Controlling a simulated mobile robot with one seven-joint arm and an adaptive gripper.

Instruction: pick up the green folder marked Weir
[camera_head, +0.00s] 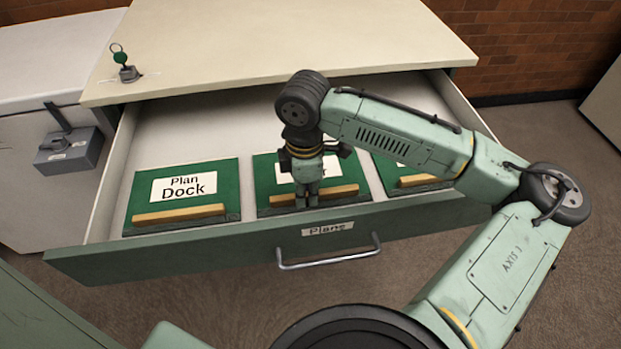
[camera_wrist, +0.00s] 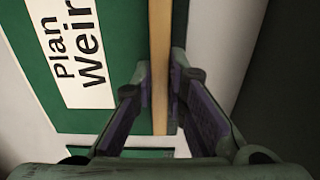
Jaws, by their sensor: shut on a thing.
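The green folder marked Weir lies flat in the middle of the open drawer (camera_head: 232,245), its label partly hidden by my arm in the head view; its green cover (camera_head: 265,180) shows beside the arm. The wrist view shows the Weir folder (camera_wrist: 120,40) close up, with "Plan Weir" readable on its white label. A wooden strip (camera_wrist: 158,60) runs along the folder's near edge. My gripper (camera_head: 306,203) points down over this strip. In the wrist view my gripper (camera_wrist: 165,105) has its two fingers on either side of the strip, shut on it.
A green folder marked Dock (camera_head: 225,180) lies to the left in the drawer. A third green folder (camera_head: 385,170) lies to the right, its label hidden by my arm. A key (camera_head: 119,57) stands in the cabinet top. The drawer walls surround the folders.

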